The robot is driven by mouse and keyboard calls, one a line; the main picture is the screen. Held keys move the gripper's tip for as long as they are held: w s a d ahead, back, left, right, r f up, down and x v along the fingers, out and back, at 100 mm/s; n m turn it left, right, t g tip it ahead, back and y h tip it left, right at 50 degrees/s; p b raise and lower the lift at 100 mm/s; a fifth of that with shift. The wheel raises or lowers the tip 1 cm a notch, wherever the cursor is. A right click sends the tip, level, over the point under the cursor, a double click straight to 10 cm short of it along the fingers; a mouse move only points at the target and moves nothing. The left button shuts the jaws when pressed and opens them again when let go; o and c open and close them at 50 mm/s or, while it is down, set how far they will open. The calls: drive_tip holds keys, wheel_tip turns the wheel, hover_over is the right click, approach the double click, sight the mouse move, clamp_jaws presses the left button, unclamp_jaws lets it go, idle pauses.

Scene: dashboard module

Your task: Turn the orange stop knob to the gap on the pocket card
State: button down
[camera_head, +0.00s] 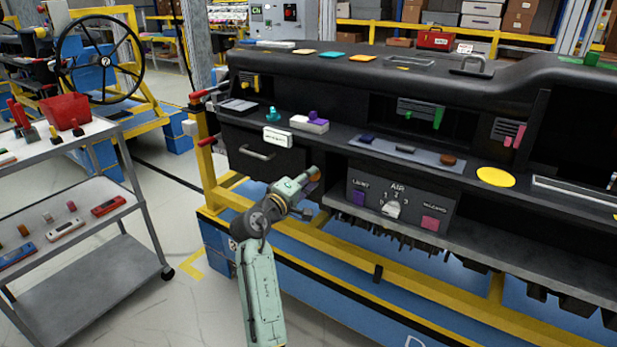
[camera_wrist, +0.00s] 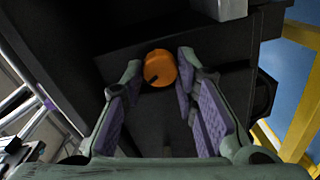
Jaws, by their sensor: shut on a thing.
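The orange stop knob (camera_wrist: 160,66) sits between the fingertips of my gripper (camera_wrist: 160,72) in the wrist view, against a dark panel face. It carries a short dark mark, which points to the lower left there. My gripper is shut on the knob, with purple pads at its sides. In the head view my gripper (camera_head: 309,187) is at the left part of the dashboard module, left of the AIR panel, and mostly hides the knob. A small white card (camera_head: 277,137) with unreadable print stands on the dashboard above; I cannot tell whether it is the pocket card.
A drawer handle (camera_head: 257,152) is up-left of my gripper. A yellow rail (camera_head: 400,282) runs below. A grey cart (camera_head: 95,282) stands left, across open floor.

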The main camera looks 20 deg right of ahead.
idle(0.3)
drive_tip(key=c, duration=1.2)
unclamp_jaws()
drive_tip(key=shift+c, duration=0.2)
drive_tip(key=v, duration=1.2)
